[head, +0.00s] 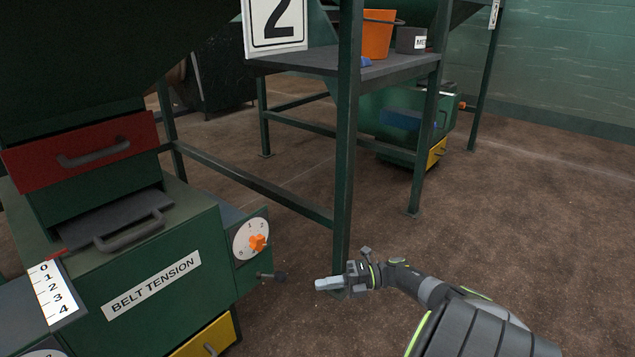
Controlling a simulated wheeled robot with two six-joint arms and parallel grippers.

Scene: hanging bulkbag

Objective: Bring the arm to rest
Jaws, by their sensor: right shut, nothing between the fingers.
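My right arm comes in from the bottom right of the head view. Its gripper (328,284) points left and is shut and empty. It shows in front of the foot of a green post and to the right of a small dark knob (273,276) on the green machine. A gap shows between the fingertips and the knob in the picture. My left gripper is not in view.
The green machine (150,250) labelled BELT TENSION stands at left, with a dial (251,240), a red drawer (82,150) and a yellow drawer (205,338). A green frame post (346,140) rises mid-view. An orange bucket (377,35) stands on a shelf behind. Brown floor at right is clear.

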